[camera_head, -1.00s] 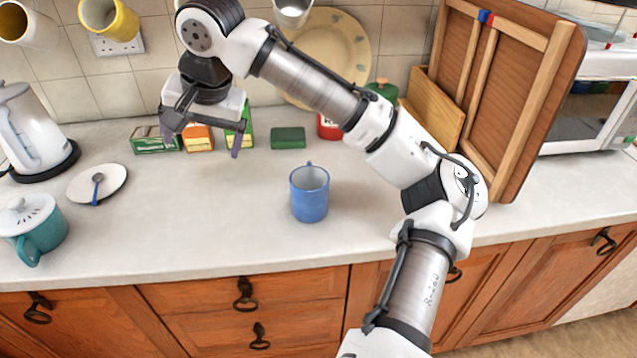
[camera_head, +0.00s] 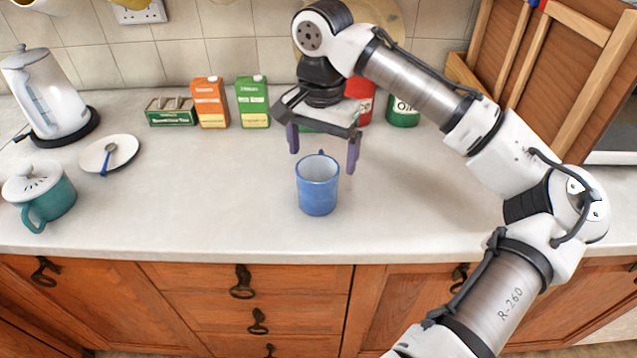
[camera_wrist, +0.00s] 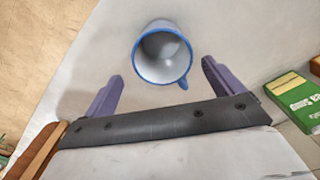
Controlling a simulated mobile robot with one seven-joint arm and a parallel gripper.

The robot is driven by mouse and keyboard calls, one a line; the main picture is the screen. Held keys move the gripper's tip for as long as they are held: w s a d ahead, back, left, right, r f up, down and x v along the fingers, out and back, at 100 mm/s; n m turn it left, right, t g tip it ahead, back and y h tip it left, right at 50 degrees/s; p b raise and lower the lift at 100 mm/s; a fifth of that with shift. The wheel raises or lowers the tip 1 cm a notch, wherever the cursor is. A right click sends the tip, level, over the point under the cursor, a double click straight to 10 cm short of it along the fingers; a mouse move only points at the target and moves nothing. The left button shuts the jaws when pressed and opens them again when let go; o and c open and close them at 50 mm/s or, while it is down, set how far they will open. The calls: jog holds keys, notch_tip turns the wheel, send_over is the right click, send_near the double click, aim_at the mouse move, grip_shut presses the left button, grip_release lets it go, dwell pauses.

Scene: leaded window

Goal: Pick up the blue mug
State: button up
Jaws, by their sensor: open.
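The blue mug (camera_head: 317,190) stands upright on the pale worktop, near its front, with a light inside and its handle toward the back. In the wrist view the mug (camera_wrist: 164,54) is seen from above, its handle toward the lower right. My gripper (camera_head: 322,156) is open and empty, above and slightly behind the mug, pointing down. In the wrist view its two purple fingers (camera_wrist: 162,80) stand apart on either side of the mug's handle side, and the mug's body lies beyond the fingertips. The fingers do not appear to touch the mug.
A teal lidded pot (camera_head: 40,196), a saucer (camera_head: 96,156) with a spoon and a kettle (camera_head: 48,92) stand at the left. An orange carton (camera_head: 210,103), green carton (camera_head: 253,103), tea box (camera_head: 171,112) and tins (camera_head: 403,112) line the back. The worktop around the mug is clear.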

aim_at(320, 173)
jog(key=shift+w+a+f+p, duration=0.1)
jog(key=shift+f+p, duration=0.3)
jog(key=shift+f, duration=1.15)
jog(key=shift+a+f+p, duration=0.1)
jog(key=shift+f+p, duration=0.25)
jog(key=shift+f, duration=1.15)
jog(key=c, duration=1.2)
jog(key=shift+r, duration=0.1)
jog(key=shift+c, duration=0.2)
